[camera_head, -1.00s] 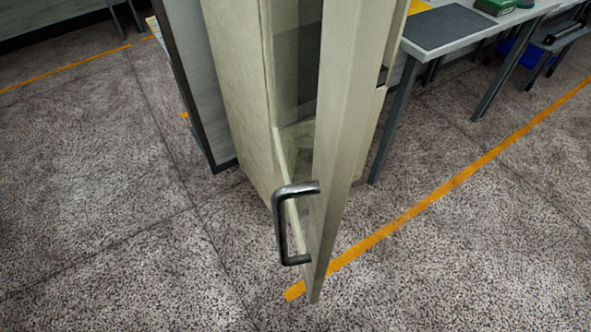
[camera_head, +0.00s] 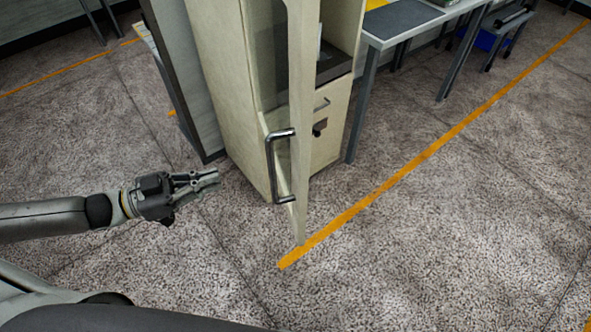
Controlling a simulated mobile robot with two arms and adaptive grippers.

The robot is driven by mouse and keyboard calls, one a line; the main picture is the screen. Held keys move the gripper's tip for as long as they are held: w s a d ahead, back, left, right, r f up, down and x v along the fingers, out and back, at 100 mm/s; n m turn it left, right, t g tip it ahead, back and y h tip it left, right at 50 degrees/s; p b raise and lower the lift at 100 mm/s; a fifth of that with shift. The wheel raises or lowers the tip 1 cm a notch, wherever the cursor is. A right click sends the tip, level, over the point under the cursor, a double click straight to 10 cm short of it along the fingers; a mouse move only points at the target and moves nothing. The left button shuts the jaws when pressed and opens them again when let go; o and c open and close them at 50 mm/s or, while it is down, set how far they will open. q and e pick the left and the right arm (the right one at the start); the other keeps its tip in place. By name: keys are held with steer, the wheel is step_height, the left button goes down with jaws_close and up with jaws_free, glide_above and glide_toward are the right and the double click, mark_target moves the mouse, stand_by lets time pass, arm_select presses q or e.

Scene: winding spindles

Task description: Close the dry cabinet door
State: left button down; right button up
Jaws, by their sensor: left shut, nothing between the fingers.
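The dry cabinet (camera_head: 228,95) is a cream, tall cabinet near the middle of the head view. Its door (camera_head: 302,110) stands open, swung out toward me and seen nearly edge-on, with a window pane in it. A dark metal bar handle (camera_head: 271,170) is on the door's left-hand face. My left gripper (camera_head: 217,180) comes in from the left, shut and empty. It is left of the handle, apart from it and from the door. My right gripper is not in view.
A grey-topped table (camera_head: 400,22) stands right of the cabinet, with a blue bin (camera_head: 490,40) beyond it. A grey panel with a dark edge (camera_head: 180,70) stands just left of the cabinet. An orange floor line (camera_head: 400,170) runs under the door. The speckled floor in front is clear.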

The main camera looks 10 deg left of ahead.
arm_select(q)
steer(key=w+d+r+p, duration=0.1)
steer(key=w+d, duration=0.1)
steer(key=d, duration=0.4)
steer(key=w+d+r+p, duration=0.1)
steer(key=w+d+p, duration=0.1)
steer(key=d, duration=0.5)
steer(key=shift+w+d+r+g+h, duration=0.2)
steer(key=shift+w+d+g+h, duration=0.15)
steer(key=shift+w, duration=0.5)
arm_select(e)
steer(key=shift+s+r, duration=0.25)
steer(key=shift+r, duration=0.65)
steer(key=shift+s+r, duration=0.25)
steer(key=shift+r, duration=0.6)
